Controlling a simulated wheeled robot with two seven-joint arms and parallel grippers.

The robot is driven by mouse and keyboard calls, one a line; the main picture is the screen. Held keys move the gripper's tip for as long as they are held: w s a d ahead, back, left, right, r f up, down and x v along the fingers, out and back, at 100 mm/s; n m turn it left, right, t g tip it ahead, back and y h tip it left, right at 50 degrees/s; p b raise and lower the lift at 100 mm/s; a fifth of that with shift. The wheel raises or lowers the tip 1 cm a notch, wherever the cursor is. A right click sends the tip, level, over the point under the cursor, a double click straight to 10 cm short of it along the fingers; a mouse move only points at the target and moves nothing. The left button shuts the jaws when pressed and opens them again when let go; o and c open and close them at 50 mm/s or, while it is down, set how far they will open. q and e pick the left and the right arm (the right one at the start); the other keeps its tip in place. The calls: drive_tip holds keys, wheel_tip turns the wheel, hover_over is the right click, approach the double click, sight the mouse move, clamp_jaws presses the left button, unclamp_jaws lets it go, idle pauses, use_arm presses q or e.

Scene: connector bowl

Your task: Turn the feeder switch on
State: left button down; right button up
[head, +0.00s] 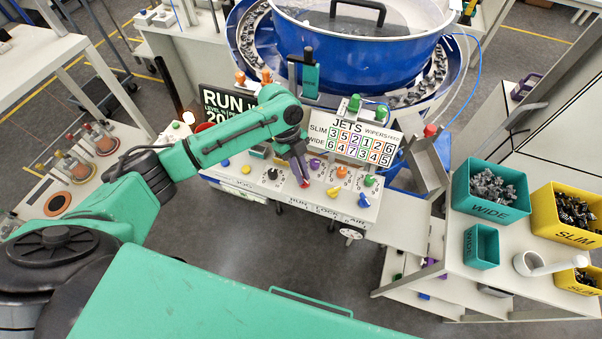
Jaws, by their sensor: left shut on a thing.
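The white control panel (292,190) stands below the blue bowl feeder and carries several coloured knobs and switches. My left gripper (303,176) reaches down to the middle of this panel. Its fingers are shut on a small switch there, mostly hidden by the fingers; a bit of red shows at the fingertips. I cannot read a label that names this switch as the feeder switch, nor tell its position. A black knob (272,174) is just left of the fingers, and a purple knob (315,164) is close on the right. My right gripper is not in view.
The blue bowl (350,60) rises behind the panel. The JETS board (352,141) and black RUN sign (225,103) stand at the panel's back. Yellow (334,192) and blue (364,200) knobs lie to the right. Teal (490,190) and yellow (568,212) bins stand on the right table.

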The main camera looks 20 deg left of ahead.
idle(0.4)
use_arm(q)
drive_tip(key=c, duration=0.9)
unclamp_jaws()
drive_tip(key=b+v, duration=0.1)
drive_tip(key=v, duration=0.6)
drive_tip(key=b+v, duration=0.2)
drive_tip(key=v, duration=0.5)
drive_tip(key=shift+w+d+r, duration=0.15)
drive_tip(key=shift+r, duration=0.15)
